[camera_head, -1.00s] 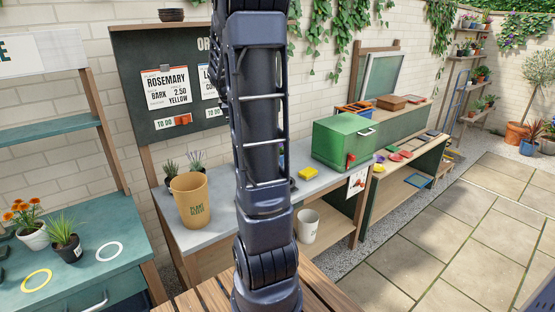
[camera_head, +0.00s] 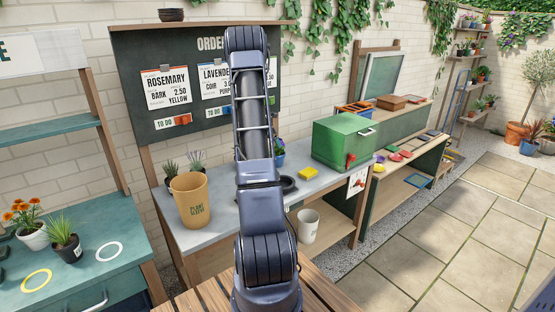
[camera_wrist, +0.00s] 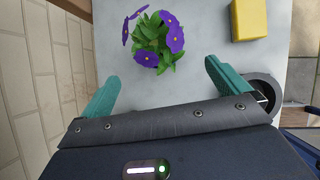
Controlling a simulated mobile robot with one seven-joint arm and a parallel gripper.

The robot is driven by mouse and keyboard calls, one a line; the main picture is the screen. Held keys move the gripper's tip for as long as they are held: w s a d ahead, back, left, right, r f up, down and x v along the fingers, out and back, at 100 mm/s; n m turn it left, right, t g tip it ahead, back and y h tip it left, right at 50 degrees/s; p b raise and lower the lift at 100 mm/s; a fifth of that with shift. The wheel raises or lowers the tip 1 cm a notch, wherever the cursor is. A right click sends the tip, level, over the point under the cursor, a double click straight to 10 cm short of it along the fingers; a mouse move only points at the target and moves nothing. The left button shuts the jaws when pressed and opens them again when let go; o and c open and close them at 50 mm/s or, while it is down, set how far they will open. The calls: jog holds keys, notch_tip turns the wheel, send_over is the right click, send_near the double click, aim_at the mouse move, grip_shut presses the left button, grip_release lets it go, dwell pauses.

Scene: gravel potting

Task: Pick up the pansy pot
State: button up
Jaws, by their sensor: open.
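The pansy (camera_wrist: 155,40), with purple flowers and green leaves, shows from above in the wrist view; its pot is hidden under the foliage. In the head view a small part of the blue pansy pot (camera_head: 280,157) shows just right of my arm, on the grey bench. My gripper (camera_wrist: 163,88) is open, with its teal fingers spread wide and nothing between them. The plant lies ahead of the fingertips, roughly centred between them and apart from them. My gripper is hidden behind my arm in the head view.
A yellow block (camera_wrist: 249,18) lies right of the plant. A dark round ring (camera_wrist: 262,88) is close to my right finger. The wall (camera_wrist: 45,80) is at the left. In the head view, a tan bin (camera_head: 190,202) and a green box (camera_head: 343,142) stand on the bench (camera_head: 222,217).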

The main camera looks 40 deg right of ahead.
jog(key=x, duration=1.2)
jog(key=shift+w+d, duration=0.1)
jog(key=shift+d, duration=0.1)
